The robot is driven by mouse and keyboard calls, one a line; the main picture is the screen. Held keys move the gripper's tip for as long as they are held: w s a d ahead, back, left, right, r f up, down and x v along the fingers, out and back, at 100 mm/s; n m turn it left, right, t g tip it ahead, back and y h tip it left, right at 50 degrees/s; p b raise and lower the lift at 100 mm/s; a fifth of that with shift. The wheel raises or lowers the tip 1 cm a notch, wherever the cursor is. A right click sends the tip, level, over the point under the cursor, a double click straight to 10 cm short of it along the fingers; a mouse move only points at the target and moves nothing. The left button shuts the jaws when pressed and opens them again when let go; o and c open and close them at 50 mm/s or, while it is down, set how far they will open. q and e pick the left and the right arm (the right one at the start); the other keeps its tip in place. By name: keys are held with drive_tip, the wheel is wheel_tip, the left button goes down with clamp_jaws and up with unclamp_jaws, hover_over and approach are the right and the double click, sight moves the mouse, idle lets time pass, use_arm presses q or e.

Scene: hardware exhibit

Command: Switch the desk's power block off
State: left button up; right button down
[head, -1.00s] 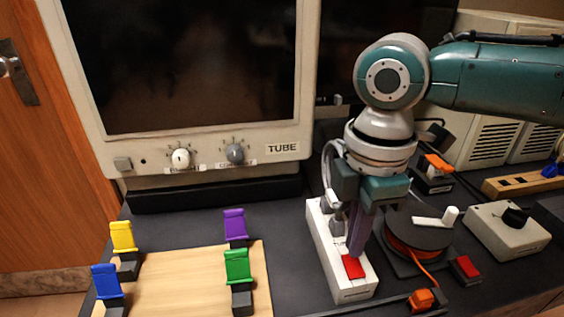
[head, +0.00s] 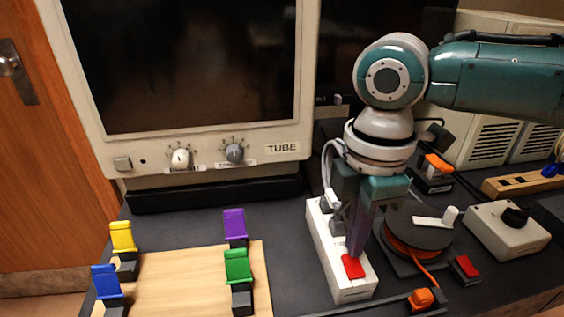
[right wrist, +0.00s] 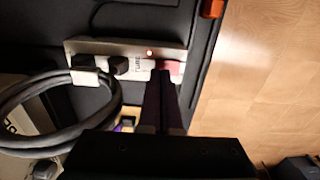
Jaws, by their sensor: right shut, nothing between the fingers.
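The desk's power block (head: 326,246) is a long white strip on the dark desktop, below my right arm. Its red switch (head: 353,268) is at the near end. My right gripper (head: 355,254) points down with its fingers shut and empty, their tips at the red switch. Contact is hard to tell. In the right wrist view the shut fingers (right wrist: 161,74) reach the block (right wrist: 105,47) and partly cover the red switch (right wrist: 173,67). A small red light (right wrist: 149,53) glows on the block there. Plugs hide part of the block's top. My left gripper is out of view.
A cable reel (head: 416,237) with orange cord stands close right of the block. A grey box with a black knob (head: 506,231) is further right. A wooden board (head: 187,284) with coloured clips is left. A TUBE monitor (head: 283,148) stands behind.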

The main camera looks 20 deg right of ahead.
drive_tip(key=shift+f, duration=0.4)
idle(0.4)
drive_tip(key=shift+f+b, duration=0.4)
drive_tip(key=shift+b, duration=0.05)
wheel_tip(320, 180, up, 4)
drive_tip(key=p, duration=0.5)
drive_tip(key=shift+r, duration=0.2)
wheel_tip(320, 180, up, 3)
drive_tip(key=p, duration=0.3)
drive_tip(key=shift+f, duration=0.15)
